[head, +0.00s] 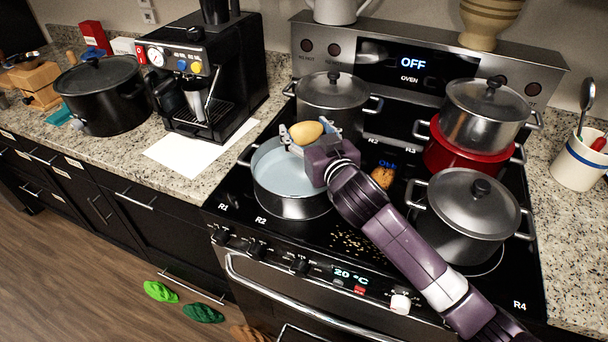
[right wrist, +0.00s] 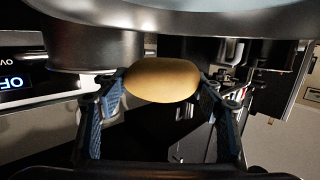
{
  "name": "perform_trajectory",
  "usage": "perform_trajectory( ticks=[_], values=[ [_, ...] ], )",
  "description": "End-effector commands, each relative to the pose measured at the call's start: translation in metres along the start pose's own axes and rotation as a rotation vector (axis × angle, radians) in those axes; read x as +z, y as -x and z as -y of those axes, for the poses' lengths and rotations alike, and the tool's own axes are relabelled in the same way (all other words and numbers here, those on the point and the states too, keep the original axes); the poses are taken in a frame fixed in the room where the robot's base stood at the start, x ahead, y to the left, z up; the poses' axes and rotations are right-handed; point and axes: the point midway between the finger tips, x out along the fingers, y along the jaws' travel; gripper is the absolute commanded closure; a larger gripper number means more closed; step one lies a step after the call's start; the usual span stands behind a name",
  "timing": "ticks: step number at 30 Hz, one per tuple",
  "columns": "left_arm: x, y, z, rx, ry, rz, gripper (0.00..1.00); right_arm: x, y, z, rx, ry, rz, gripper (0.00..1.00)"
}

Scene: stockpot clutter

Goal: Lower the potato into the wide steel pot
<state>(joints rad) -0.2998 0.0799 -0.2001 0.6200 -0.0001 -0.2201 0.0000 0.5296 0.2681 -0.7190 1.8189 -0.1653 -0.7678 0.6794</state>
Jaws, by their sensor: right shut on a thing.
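A yellow-brown potato (head: 306,132) is held in my right gripper (head: 312,140) above the far right part of the wide steel pot (head: 290,207). The pot is open, with a pale blue-grey inside, and stands on the front left of the stove. In the right wrist view the potato (right wrist: 162,80) sits between the two blue-lined fingers of the right gripper (right wrist: 160,95), and the pot's curved wall (right wrist: 180,18) crosses the top. My left gripper is not in view.
Lidded pots stand at the back left (head: 334,97) and front right (head: 466,215) of the stove. A lidded steel pot (head: 480,112) sits on a red pot (head: 450,154). A brown lump (head: 382,177) lies mid-stove. A coffee machine (head: 205,85) stands left.

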Motion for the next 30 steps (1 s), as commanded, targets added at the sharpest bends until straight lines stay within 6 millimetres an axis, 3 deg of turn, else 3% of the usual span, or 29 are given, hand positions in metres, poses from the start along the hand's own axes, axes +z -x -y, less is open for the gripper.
perform_trajectory(
  ticks=[30],
  values=[
    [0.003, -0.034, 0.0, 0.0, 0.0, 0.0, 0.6, 0.049, -0.007, 0.0, 0.0, 0.0, -0.001, 0.67]
  ],
)
